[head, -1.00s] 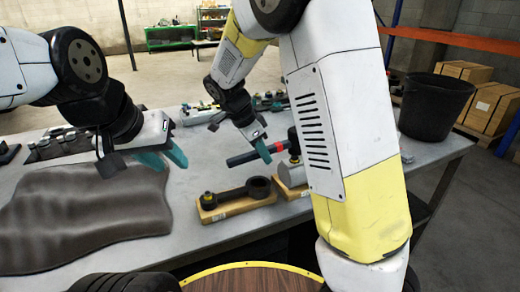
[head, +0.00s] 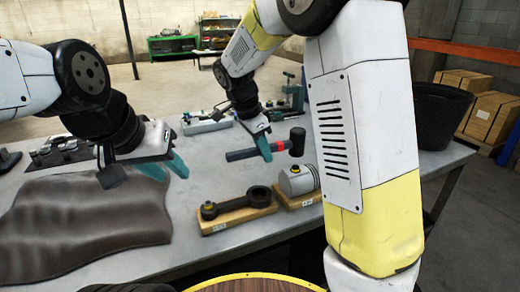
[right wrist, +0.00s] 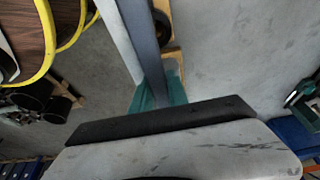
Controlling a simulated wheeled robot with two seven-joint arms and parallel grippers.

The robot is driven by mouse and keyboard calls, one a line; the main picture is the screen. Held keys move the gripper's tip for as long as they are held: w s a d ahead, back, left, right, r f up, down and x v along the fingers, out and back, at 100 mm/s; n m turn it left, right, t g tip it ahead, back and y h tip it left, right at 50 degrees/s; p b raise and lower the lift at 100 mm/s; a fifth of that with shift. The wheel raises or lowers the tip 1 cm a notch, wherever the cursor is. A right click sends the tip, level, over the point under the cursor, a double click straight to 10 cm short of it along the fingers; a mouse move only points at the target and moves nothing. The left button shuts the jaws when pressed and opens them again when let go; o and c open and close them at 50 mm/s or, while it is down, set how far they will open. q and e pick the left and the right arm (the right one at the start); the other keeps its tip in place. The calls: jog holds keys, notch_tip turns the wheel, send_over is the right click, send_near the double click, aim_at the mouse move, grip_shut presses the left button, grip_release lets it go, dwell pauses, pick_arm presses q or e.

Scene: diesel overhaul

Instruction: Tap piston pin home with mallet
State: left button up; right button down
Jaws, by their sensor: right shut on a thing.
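The mallet has a black head (head: 297,141) and a dark handle with a red band. My right gripper (head: 264,150) is shut on its handle and holds it roughly level, behind the piston in the head view. The right wrist view shows the dark handle (right wrist: 143,45) running between the teal fingers (right wrist: 158,97). The grey piston (head: 297,181) lies on a wooden block, partly hidden by my right arm. I cannot make out the piston pin. My left gripper (head: 166,166) is empty, its teal fingers apart, above the table by the dark mat.
A dark wrinkled mat (head: 85,222) covers the table's left part. Vises and small parts (head: 205,125) stand along the back. A black bucket (head: 440,115) is at the right.

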jog(key=shift+d, duration=0.15)
notch_tip(320, 180, down, 6)
jog(key=shift+w+d+v, duration=0.1)
jog(key=shift+d+v, duration=0.1)
jog(key=shift+v, duration=0.9)
jog(key=shift+w+d+v, duration=0.1)
jog(key=shift+d+v, duration=0.1)
jog(key=shift+v, duration=0.85)
jog(key=shift+r, duration=0.15)
jog(key=shift+r, duration=0.1)
jog(key=shift+d+r+y, duration=0.15)
jog(key=shift+r+y, duration=0.35)
jog(key=shift+y, duration=0.2)
jog(key=shift+d, duration=0.1)
jog(key=shift+f, duration=0.1)
